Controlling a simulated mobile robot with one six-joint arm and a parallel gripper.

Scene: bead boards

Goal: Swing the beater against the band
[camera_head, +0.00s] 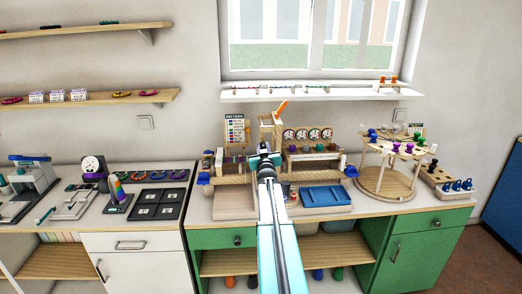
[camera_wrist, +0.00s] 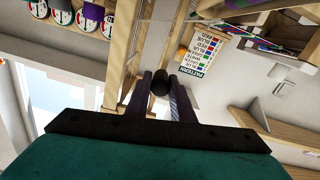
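My gripper (camera_wrist: 161,88) reaches over the counter toward the wooden loom-like stand (camera_head: 218,180) in the head view. In the wrist view its two dark fingers lie close on both sides of a dark round knob (camera_wrist: 160,78), and appear shut on it. A pale wooden bar (camera_wrist: 154,45) runs behind the knob; the knob looks like the handle of the beater, but I cannot see how they join. My arm hides the middle of the stand in the head view. I cannot make out the band.
A pattern card (camera_head: 236,130) stands behind, with an upright post bearing an orange lever (camera_head: 281,108). Dials (camera_head: 307,134) and a blue tray (camera_head: 326,196) are to the right. A round wooden stand with coloured knobs (camera_head: 388,181) is farther right. A shelf (camera_head: 320,94) runs below the window.

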